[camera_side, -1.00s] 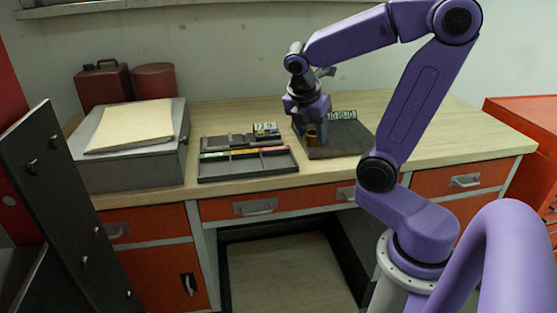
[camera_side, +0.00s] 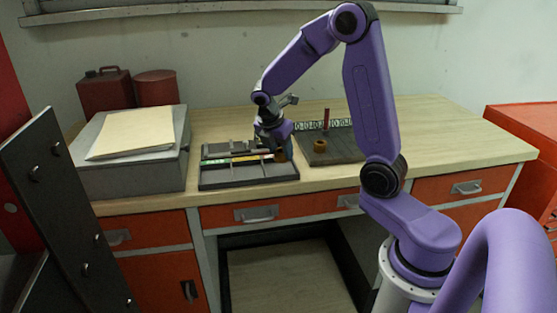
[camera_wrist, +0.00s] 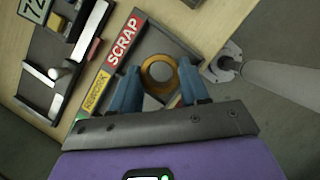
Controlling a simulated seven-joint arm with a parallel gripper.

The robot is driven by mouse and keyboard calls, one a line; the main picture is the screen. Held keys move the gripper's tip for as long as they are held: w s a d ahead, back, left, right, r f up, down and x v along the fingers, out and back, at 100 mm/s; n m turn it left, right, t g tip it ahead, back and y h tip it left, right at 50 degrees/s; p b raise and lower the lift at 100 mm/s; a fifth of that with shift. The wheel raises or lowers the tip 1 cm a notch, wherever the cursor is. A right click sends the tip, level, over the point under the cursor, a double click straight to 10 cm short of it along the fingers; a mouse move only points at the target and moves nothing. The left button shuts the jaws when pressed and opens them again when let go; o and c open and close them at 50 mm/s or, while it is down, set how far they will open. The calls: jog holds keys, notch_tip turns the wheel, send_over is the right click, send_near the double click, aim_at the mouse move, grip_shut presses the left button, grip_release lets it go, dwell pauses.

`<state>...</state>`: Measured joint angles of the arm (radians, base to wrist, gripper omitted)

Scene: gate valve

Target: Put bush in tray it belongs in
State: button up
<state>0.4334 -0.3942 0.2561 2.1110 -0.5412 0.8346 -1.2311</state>
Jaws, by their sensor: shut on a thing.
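My gripper (camera_wrist: 160,90) has its two blue fingers on either side of the bush (camera_wrist: 146,72), a brass-coloured ring, and is shut on it. In the wrist view the bush is over the compartment beside the red SCRAP label (camera_wrist: 122,42). The yellow REWORK label (camera_wrist: 97,91) is on the compartment to its left. In the side view my gripper (camera_side: 279,152) is low over the right end of the dark sorting tray (camera_side: 250,183). I cannot tell whether the bush touches the tray floor. The tray's green label (camera_side: 221,161) shows at the left.
A dark board (camera_side: 343,152) to the right holds another brass-coloured ring (camera_side: 319,146) and an upright red rod (camera_side: 326,118). Behind the sorting tray lies a dark rack (camera_side: 226,148) with metal parts. A grey box (camera_side: 125,165) stands at the left. The right of the bench is clear.

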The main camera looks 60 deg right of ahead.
aim_at(277, 155)
jog(key=shift+w+d+f, duration=0.1)
jog(key=shift+w+f, duration=0.15)
jog(key=shift+f, duration=0.1)
jog(key=shift+w+f, duration=0.15)
jog(key=shift+f, duration=1.5)
jog(key=shift+f, duration=0.1)
jog(key=o, duration=1.2)
jog(key=shift+f, duration=0.1)
